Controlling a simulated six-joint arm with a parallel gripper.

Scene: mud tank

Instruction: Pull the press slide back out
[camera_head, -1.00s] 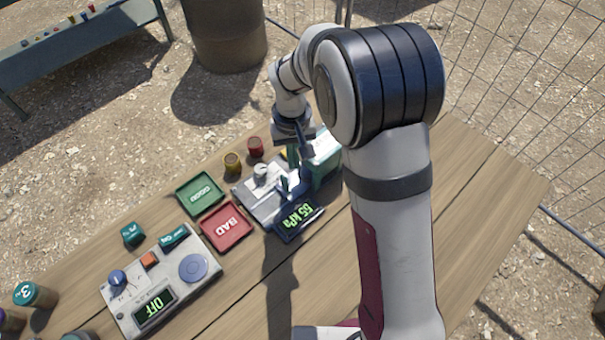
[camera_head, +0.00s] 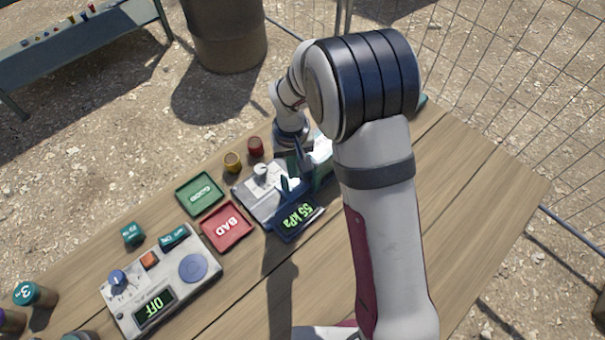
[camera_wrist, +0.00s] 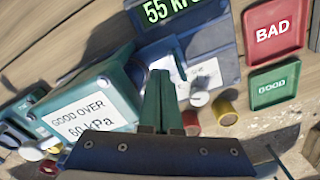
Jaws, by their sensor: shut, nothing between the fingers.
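The press (camera_head: 258,203) stands on the table with a pale base plate and dark blue upright parts. Its display (camera_head: 298,219) reads 55 kPa and also shows in the wrist view (camera_wrist: 166,10). A green box (camera_wrist: 97,105) labelled "GOOD OVER 60 kPa" is at its side. My gripper (camera_wrist: 160,80) is shut and empty, its green fingers together over the press beside the box. In the head view my wrist is above the press and partly covers it. I cannot clearly tell the slide from the press body, or whether the fingers touch it.
A red BAD tray (camera_head: 227,226) and a green GOOD tray (camera_head: 199,193) lie left of the press. Yellow (camera_head: 232,162) and red (camera_head: 256,146) small pots stand behind it. A control box (camera_head: 160,283) reading OFF is at front left. The table's right side is clear.

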